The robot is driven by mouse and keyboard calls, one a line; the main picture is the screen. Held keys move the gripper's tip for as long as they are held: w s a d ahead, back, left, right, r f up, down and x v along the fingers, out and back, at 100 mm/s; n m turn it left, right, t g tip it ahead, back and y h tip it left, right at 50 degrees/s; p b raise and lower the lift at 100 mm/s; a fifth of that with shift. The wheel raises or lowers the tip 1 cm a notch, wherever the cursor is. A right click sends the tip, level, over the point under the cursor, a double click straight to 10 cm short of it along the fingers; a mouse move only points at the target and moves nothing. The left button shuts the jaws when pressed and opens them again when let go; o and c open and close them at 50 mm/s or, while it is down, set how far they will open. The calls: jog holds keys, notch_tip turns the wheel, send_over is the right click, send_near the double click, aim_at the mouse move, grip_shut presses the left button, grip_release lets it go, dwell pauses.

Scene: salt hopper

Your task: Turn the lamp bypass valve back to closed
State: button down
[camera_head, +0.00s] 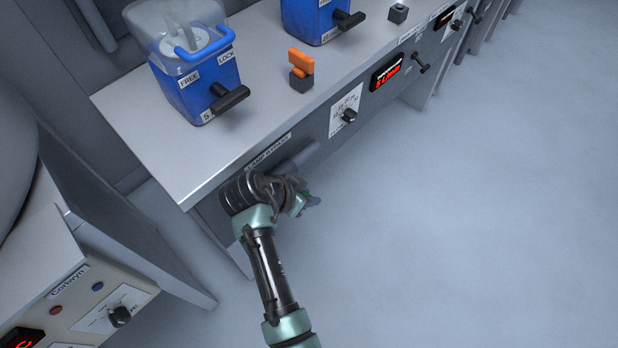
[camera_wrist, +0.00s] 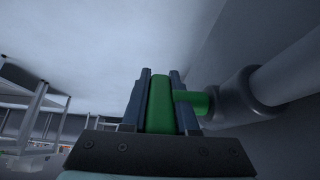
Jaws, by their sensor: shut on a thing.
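The lamp bypass valve sits on the front face of the bench, under a label reading LAMP BYPASS (camera_head: 269,152). Its grey pipe (camera_head: 300,158) shows beside my gripper in the head view and at the right in the wrist view (camera_wrist: 290,75). The valve's green handle (camera_wrist: 160,103) stands between my gripper's two dark fingers (camera_wrist: 160,100), and a green stem joins it to the grey valve body (camera_wrist: 248,92). My gripper (camera_head: 306,202) is shut on the handle. In the head view my wrist hides most of the valve, so its exact angle is unclear.
Blue hoppers (camera_head: 205,90) with black handles stand on the bench top (camera_head: 135,110). An orange switch (camera_head: 300,62) stands nearby. A dial (camera_head: 348,116) and red display (camera_head: 387,72) are on the front. The floor at right is clear.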

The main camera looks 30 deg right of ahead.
jog(key=y+p, duration=0.1)
jog(key=g+y+p, duration=0.1)
jog(key=y+p, duration=0.1)
jog(key=shift+s+a+p, duration=0.15)
jog(key=shift+a+p, duration=0.15)
jog(key=shift+a, duration=0.1)
jog(key=shift+s+a+f+g+y+p, duration=0.1)
jog(key=shift+a+f+g+y+p, duration=0.15)
jog(key=shift+y+p, duration=0.35)
jog(key=shift+s+a+f+g+y+p, duration=0.1)
jog(key=shift+g+y+p, duration=0.2)
jog(key=shift+y, duration=0.6)
jog(key=c, duration=0.7)
grip_release()
jog(key=shift+r, duration=0.1)
jog(key=r+p, duration=0.1)
jog(key=r, duration=0.3)
jog(key=r+p, duration=0.2)
jog(key=r, duration=0.2)
jog(key=r+p, duration=0.1)
jog(key=r, duration=0.3)
jog(key=shift+a+r+p, duration=0.25)
jog(key=shift+r+p, duration=0.15)
